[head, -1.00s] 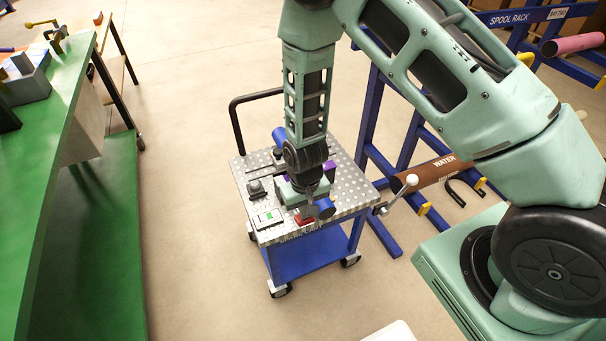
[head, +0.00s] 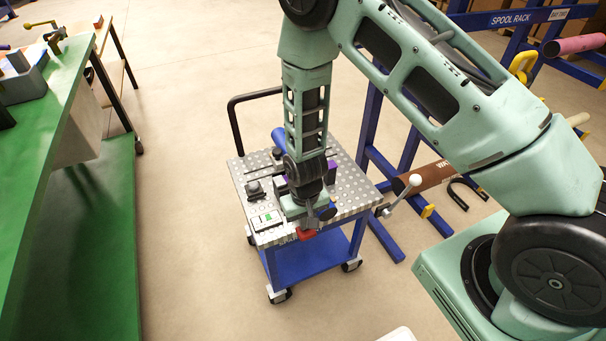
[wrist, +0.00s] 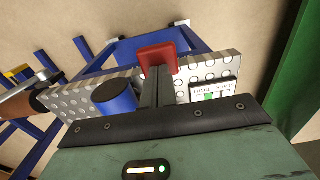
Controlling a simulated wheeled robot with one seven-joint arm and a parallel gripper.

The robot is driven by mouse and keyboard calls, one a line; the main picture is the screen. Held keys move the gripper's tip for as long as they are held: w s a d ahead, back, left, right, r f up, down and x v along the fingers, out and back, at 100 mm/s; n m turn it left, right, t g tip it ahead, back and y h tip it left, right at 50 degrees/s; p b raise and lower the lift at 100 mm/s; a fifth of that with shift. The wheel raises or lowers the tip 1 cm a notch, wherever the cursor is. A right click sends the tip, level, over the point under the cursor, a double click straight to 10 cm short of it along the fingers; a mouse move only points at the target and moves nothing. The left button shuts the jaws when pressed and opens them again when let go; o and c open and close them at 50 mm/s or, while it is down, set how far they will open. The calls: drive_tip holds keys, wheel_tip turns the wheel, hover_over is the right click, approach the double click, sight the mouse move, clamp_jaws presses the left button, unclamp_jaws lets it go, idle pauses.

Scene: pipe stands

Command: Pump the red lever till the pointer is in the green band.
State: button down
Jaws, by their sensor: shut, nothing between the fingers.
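The red lever's flat pad (head: 306,234) is at the front edge of the cart's metal top, and it fills the upper middle of the wrist view (wrist: 158,57). My gripper (head: 309,221) points down over it with its fingers shut and empty. In the wrist view the fingertips (wrist: 157,82) overlap the pad's near edge; they look to be at or on it, but contact cannot be told for sure. The gauge (head: 266,220) is a white panel with a green patch, left of the lever; the wrist view also shows it (wrist: 213,91). Its pointer is too small to read.
A blue cylinder (wrist: 116,97) stands beside my fingers. A dark knob (head: 254,189) sits on the cart top. A crank with a white knob (head: 415,180) and a brown pipe (head: 432,174) are to the right. Floor left of the cart is clear.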

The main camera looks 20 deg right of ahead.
drive_tip(key=shift+f, duration=0.15)
idle(0.3)
wheel_tip(320, 180, up, 7)
drive_tip(key=p, duration=0.5)
drive_tip(key=shift+f, duration=0.1)
drive_tip(key=shift+f, duration=0.15)
idle(0.5)
drive_tip(key=shift+f+b, duration=2.05)
drive_tip(key=shift+f, duration=1.25)
drive_tip(key=shift+r, duration=0.1)
